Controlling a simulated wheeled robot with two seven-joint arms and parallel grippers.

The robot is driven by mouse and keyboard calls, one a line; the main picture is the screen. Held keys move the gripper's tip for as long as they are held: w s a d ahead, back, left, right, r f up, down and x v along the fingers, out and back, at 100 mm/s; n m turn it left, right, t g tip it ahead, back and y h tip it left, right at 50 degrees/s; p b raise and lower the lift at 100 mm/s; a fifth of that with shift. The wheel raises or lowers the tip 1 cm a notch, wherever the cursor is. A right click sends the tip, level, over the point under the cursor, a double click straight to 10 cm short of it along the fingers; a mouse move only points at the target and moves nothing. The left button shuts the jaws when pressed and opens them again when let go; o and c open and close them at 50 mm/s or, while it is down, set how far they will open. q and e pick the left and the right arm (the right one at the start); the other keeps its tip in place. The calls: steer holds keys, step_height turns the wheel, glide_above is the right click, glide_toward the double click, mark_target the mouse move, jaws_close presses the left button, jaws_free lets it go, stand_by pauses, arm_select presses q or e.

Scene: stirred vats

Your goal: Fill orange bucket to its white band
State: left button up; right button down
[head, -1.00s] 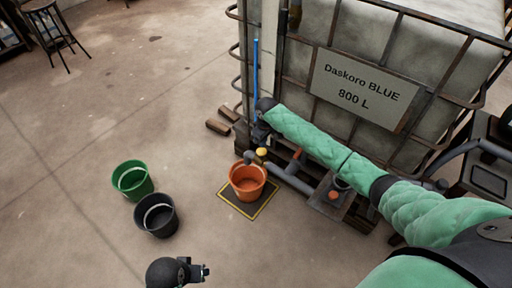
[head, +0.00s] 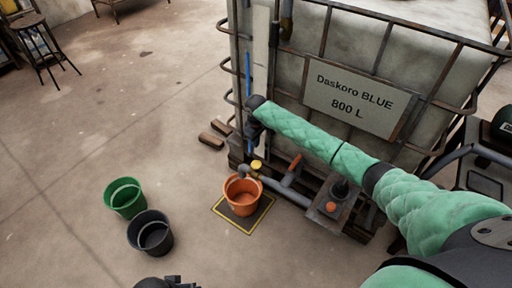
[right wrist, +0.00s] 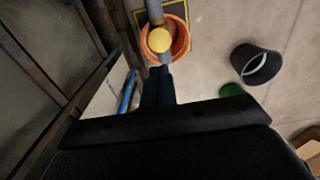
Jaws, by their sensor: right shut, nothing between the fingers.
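The orange bucket (head: 232,203) stands upright on a dark mat (head: 262,211) with a yellow border, below a grey pipe's spout. I cannot make out its white band or any liquid. A yellow knob (head: 256,164) sits on the pipe by the bucket; it also shows in the right wrist view (right wrist: 159,40), in front of the bucket (right wrist: 181,36). My right gripper (head: 257,143) is shut and empty, just above the knob and apart from it. Its dark fingers (right wrist: 158,82) point toward the knob. My left gripper (head: 172,281) is mostly cut off at the bottom edge.
A caged tank (head: 400,50) labelled "Daskoro BLUE 800 L" stands behind, with a blue vertical tube (head: 248,75). An orange-red lever (head: 295,162) and a box with a red button (head: 331,206) are to the right. Green (head: 122,204) and black (head: 147,240) buckets stand left on open floor.

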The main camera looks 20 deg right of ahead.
mark_target(256, 164)
step_height(256, 164, down, 12)
steer(key=shift+r+p, duration=0.15)
steer(key=shift+p, duration=0.7)
steer(key=shift+f, duration=0.35)
arm_select(q)
steer(key=shift+g+y, duration=0.4)
steer(key=a+r, duration=0.1)
steer(key=s+a+r, duration=0.1)
steer(key=r, duration=0.1)
steer(key=shift+a, duration=0.3)
steer(key=shift+d, duration=0.1)
arm_select(e)
steer(key=shift+f, duration=0.1)
